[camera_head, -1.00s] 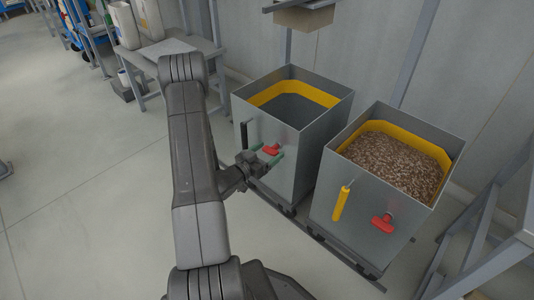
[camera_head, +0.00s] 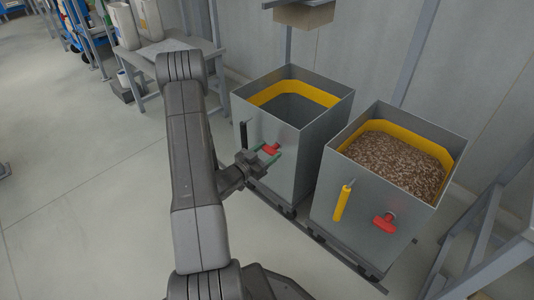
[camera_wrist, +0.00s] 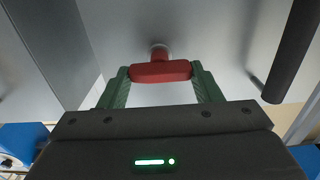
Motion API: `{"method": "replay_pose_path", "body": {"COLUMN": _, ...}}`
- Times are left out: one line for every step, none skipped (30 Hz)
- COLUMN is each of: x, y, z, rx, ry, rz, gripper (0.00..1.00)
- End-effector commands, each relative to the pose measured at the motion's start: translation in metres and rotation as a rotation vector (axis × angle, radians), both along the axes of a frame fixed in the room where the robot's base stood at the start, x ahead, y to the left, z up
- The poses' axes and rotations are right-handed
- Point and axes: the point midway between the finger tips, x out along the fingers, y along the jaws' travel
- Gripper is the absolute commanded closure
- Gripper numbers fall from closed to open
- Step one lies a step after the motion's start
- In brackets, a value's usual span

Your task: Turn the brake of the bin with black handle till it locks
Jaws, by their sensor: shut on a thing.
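The bin with the black handle (camera_head: 294,140) is the left one of two grey bins in the head view and looks empty inside. Its black handle (camera_head: 243,135) stands upright on the front face; it also shows in the wrist view (camera_wrist: 294,50). Its red brake (camera_wrist: 160,71) is a bar on a short stem; it also shows in the head view (camera_head: 271,148). My gripper (camera_head: 266,157) is at the brake. In the wrist view its green fingers (camera_wrist: 160,80) are shut on the two ends of the red bar, which lies nearly level across that picture.
The right bin (camera_head: 370,195) has a yellow handle (camera_head: 342,203) and its own red brake (camera_head: 384,222), and holds brown pellets. A grey table (camera_head: 180,50) is at the back left. The floor left is clear.

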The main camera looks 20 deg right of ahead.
Motion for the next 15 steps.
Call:
{"method": "replay_pose_path", "body": {"x": 0.0, "y": 0.0001, "z": 0.0, "rx": 0.001, "ry": -0.001, "rz": 0.0, "gripper": 0.65}}
{"method": "replay_pose_path", "body": {"x": 0.0, "y": 0.0001, "z": 0.0, "rx": 0.001, "ry": -0.001, "rz": 0.0, "gripper": 0.36}}
{"method": "replay_pose_path", "body": {"x": 0.0, "y": 0.0001, "z": 0.0, "rx": 0.001, "ry": -0.001, "rz": 0.0, "gripper": 0.28}}
{"method": "replay_pose_path", "body": {"x": 0.0, "y": 0.0001, "z": 0.0, "rx": 0.001, "ry": -0.001, "rz": 0.0, "gripper": 0.22}}
{"method": "replay_pose_path", "body": {"x": 0.0, "y": 0.0001, "z": 0.0, "rx": 0.001, "ry": -0.001, "rz": 0.0, "gripper": 0.2}}
{"method": "replay_pose_path", "body": {"x": 0.0, "y": 0.0001, "z": 0.0001, "rx": 0.001, "ry": -0.001, "rz": 0.0, "gripper": 0.2}}
{"method": "replay_pose_path", "body": {"x": 0.0, "y": 0.0001, "z": 0.0001, "rx": 0.001, "ry": 0.0, "rz": 0.0, "gripper": 0.2}}
{"method": "replay_pose_path", "body": {"x": 0.0, "y": 0.0001, "z": 0.0001, "rx": 0.001, "ry": 0.0, "rz": 0.0, "gripper": 0.2}}
{"method": "replay_pose_path", "body": {"x": 0.0, "y": 0.0001, "z": 0.0001, "rx": 0.001, "ry": 0.0, "rz": 0.0, "gripper": 0.2}}
{"method": "replay_pose_path", "body": {"x": 0.0, "y": 0.0001, "z": 0.0001, "rx": 0.001, "ry": 0.0, "rz": 0.0, "gripper": 0.2}}
{"method": "replay_pose_path", "body": {"x": 0.0, "y": 0.0001, "z": 0.0001, "rx": 0.001, "ry": 0.0, "rz": 0.0, "gripper": 0.2}}
{"method": "replay_pose_path", "body": {"x": 0.0, "y": 0.0003, "z": 0.0001, "rx": 0.001, "ry": 0.0, "rz": 0.0, "gripper": 0.2}}
{"method": "replay_pose_path", "body": {"x": -0.0001, "y": 0.0008, "z": 0.0001, "rx": 0.001, "ry": 0.0, "rz": 0.0, "gripper": 0.2}}
{"method": "replay_pose_path", "body": {"x": -0.0005, "y": 0.0016, "z": 0.0002, "rx": 0.001, "ry": 0.001, "rz": 0.001, "gripper": 0.2}}
{"method": "replay_pose_path", "body": {"x": -0.0012, "y": 0.0038, "z": 0.0003, "rx": 0.001, "ry": 0.001, "rz": 0.001, "gripper": 0.2}}
